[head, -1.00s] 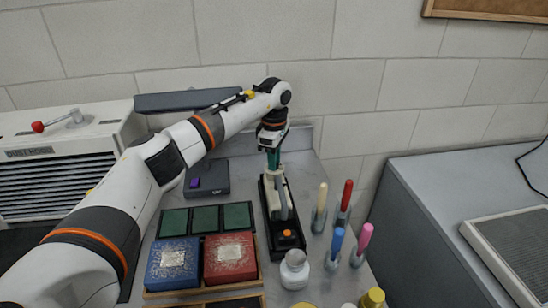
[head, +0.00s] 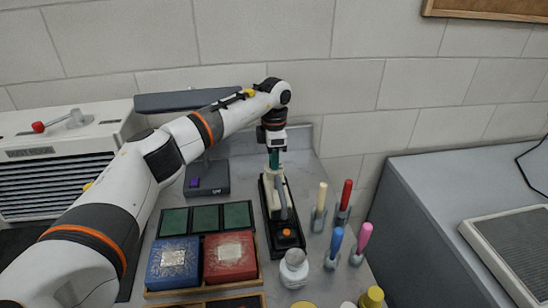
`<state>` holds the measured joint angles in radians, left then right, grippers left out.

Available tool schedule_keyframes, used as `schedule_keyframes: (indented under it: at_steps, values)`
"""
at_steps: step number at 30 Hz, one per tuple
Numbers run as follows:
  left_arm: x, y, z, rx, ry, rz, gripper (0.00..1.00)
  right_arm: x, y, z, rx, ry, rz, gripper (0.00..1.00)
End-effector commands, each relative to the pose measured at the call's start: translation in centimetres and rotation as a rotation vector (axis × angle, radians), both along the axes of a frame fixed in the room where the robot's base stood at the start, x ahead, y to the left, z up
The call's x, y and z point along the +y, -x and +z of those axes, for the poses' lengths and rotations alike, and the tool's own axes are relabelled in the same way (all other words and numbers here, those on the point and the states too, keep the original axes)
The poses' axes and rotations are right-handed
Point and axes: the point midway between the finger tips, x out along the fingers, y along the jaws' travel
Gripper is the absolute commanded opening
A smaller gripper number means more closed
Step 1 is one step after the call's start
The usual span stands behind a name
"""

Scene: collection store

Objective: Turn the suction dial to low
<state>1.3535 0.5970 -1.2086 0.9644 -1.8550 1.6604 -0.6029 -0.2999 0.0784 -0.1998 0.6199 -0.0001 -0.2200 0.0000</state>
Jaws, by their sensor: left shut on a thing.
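A small vacuum unit (head: 269,206) with a cream body, grey handle and orange knob (head: 287,233) lies in a long black tray (head: 298,217) on the grey bench. My left gripper (head: 273,164) points down at the far end of this unit, its teal fingers shut on a small part there. That part, seemingly the suction dial, is hidden by the fingers, so its setting cannot be read. My right gripper is not in view.
A dust hood (head: 60,155) with a red-knobbed lever stands left. Blue (head: 174,262) and red (head: 230,257) boxes sit in front. A white bottle (head: 294,268) and several coloured-handled tools stand close right of the tray. A wall is close behind.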

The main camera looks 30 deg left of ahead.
Motion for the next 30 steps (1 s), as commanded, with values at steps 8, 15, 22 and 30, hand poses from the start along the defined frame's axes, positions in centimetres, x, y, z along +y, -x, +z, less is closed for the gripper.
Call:
schedule_keyframes:
  at_steps: [8,15,22,30]
  values:
    - [0.0,0.0,0.1,-0.001,0.0,0.002,0.0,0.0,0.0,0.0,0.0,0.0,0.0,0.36]
    - [0.0,0.0,0.1,-0.001,0.0,0.001,0.44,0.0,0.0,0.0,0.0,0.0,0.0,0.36]
    - [0.0,0.0,0.1,0.0,0.0,0.001,0.44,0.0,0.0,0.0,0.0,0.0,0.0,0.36]
    - [0.0,-0.1,3.2,-0.006,0.001,0.001,0.44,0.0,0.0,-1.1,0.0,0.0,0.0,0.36]
